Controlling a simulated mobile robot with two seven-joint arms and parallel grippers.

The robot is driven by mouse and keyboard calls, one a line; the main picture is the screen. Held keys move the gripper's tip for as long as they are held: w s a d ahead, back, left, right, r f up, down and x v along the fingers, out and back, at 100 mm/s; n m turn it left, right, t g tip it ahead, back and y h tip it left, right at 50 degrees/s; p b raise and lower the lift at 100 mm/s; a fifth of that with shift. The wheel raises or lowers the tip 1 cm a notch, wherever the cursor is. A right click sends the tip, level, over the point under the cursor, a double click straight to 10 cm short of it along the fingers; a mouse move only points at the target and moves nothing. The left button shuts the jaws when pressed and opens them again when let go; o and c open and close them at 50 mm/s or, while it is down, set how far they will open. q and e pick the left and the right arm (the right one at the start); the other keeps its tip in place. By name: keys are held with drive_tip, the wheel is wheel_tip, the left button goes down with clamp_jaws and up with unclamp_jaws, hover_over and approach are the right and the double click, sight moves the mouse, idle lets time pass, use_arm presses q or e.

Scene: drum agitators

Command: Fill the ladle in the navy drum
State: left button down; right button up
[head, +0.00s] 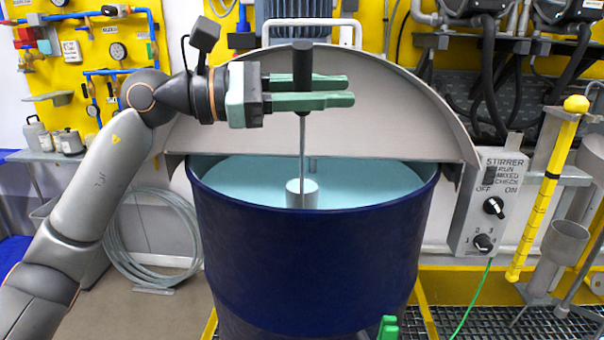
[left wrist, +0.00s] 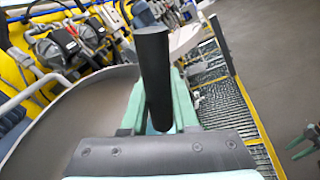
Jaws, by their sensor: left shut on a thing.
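The navy drum (head: 310,265) stands in the centre of the head view, holding pale blue liquid (head: 370,182). My left gripper (head: 335,92) is shut on the ladle's dark handle (head: 302,62) above the drum. The handle also shows upright between the fingers in the left wrist view (left wrist: 154,75). The ladle's thin rod runs straight down to its grey cup (head: 301,188), which is inside the drum opening. The near rim hides the cup's bottom, so I cannot tell how deep it sits. My right gripper's green tips (head: 388,328) show low in the head view, beside the drum.
A grey half lid (head: 400,115) stands behind the drum opening. A stirrer switch box (head: 492,205) is at its right, near a yellow banded rod (head: 545,190) and a grey cup-shaped holder (head: 566,242). A coiled hose (head: 150,240) hangs at the left. Yellow-edged grating lies below.

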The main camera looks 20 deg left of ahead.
use_arm(q)
wheel_tip(320, 180, up, 5)
drive_tip(key=p, duration=0.3)
drive_tip(key=shift+f, duration=0.2)
use_arm(e)
drive_tip(key=shift+s+d+r+h, duration=0.2)
drive_tip(key=shift+s+d+r, duration=0.2)
drive_tip(key=shift+d, duration=0.2)
drive_tip(key=shift+s+d+r+h, duration=0.2)
drive_tip(key=shift+s+d+r, duration=0.15)
drive_tip(key=shift+d, duration=0.2)
drive_tip(key=shift+s+f, duration=0.1)
drive_tip(key=shift+s, duration=0.05)
drive_tip(key=shift+f, duration=0.1)
